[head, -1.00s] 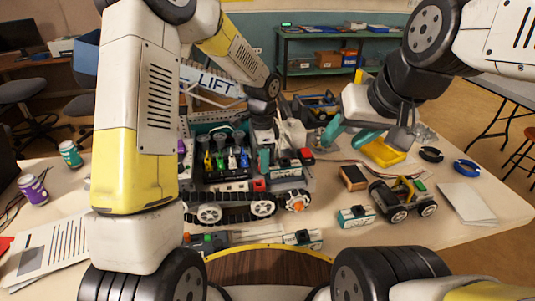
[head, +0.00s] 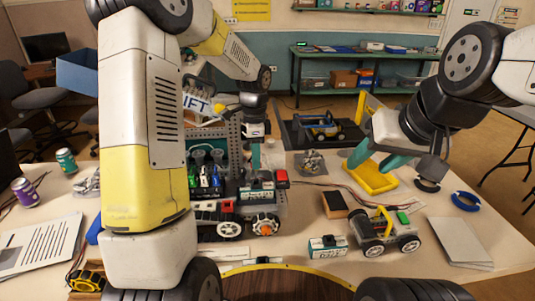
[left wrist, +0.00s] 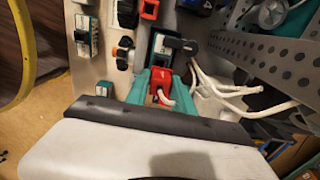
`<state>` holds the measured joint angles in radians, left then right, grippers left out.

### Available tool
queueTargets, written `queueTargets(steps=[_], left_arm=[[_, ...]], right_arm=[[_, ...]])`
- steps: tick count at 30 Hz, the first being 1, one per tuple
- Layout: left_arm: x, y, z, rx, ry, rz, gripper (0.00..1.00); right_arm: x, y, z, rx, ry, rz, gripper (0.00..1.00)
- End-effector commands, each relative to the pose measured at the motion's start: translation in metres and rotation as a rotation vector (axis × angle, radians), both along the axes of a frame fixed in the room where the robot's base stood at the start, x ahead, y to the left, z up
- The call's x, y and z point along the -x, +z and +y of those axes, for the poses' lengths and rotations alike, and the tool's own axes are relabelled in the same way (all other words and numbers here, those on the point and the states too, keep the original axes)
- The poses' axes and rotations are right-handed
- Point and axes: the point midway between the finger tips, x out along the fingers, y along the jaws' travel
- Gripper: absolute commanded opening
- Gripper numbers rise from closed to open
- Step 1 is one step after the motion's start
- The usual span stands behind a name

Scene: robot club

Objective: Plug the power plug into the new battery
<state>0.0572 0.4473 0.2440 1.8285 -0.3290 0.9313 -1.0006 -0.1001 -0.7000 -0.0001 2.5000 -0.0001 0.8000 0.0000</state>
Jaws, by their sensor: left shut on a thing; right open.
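My left gripper (left wrist: 160,85) is shut on the red power plug (left wrist: 161,94), which has white cable behind it. A teal and white battery (left wrist: 166,45) with a black end lies just beyond the fingertips; I cannot tell whether plug and battery touch. Another teal and white battery (head: 327,246) lies on the table. My right gripper (head: 374,160) is open over the yellow tray (head: 373,180).
Blue tape (head: 466,200) and a grey stack (head: 459,243) lie farther right. A perforated metal plate (left wrist: 285,75) rises beside the left gripper.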

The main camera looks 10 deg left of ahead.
Motion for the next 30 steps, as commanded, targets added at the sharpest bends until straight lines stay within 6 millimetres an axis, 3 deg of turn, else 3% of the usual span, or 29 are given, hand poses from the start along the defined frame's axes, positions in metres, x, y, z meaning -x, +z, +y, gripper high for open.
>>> queueTargets(steps=[7,20,30], left_arm=[[0.000,-0.009,0.002,-0.001,0.000,0.001,0.00],[0.000,-0.043,0.001,-0.001,-0.001,0.002,0.00],[0.000,-0.042,0.002,0.000,0.000,0.000,0.00]], right_arm=[[0.000,0.000,0.000,0.000,0.000,0.000,0.49],[0.000,0.000,0.000,0.000,0.000,0.000,0.49],[0.000,0.000,0.000,0.000,0.000,0.000,0.49]])
